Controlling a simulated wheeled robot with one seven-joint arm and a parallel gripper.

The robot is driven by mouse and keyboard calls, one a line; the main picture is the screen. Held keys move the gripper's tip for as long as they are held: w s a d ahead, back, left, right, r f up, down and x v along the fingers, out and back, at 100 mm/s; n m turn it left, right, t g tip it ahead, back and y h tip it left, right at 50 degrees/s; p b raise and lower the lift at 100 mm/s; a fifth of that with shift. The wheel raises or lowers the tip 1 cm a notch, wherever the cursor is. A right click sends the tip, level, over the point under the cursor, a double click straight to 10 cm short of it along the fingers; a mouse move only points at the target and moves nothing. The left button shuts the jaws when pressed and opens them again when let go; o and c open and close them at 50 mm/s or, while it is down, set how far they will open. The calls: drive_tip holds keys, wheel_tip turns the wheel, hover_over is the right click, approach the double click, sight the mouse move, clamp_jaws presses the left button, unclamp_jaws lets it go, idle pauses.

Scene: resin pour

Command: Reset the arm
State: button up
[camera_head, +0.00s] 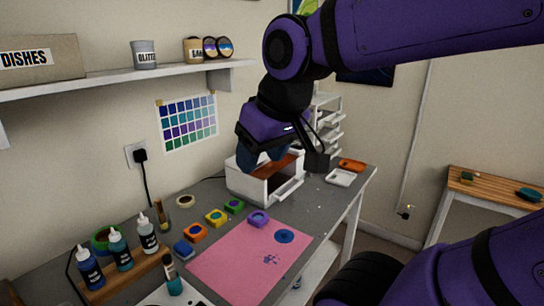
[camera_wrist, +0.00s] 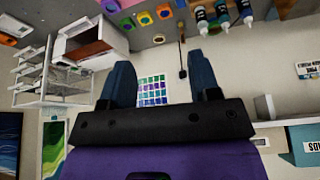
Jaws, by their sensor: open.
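My gripper (camera_head: 264,160) is raised above the workbench, in front of the white box in the head view. In the wrist view its two blue fingers (camera_wrist: 162,85) stand wide apart with nothing between them. Beyond the gap the wall colour chart (camera_wrist: 152,90) shows. My purple arm reaches in from the upper right of the head view.
The grey workbench (camera_head: 325,208) holds a white open-fronted box (camera_head: 247,184), a pink mat (camera_head: 222,268), several coloured blocks and a wooden rack (camera_head: 128,276) of bottles. A white shelf (camera_head: 110,77) runs along the wall. A wooden side table (camera_head: 490,186) stands right.

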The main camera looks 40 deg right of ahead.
drive_tip(key=shift+s+d, duration=0.1)
drive_tip(key=shift+s, duration=1)
drive_tip(key=shift+o, duration=0.3)
idle(0.3)
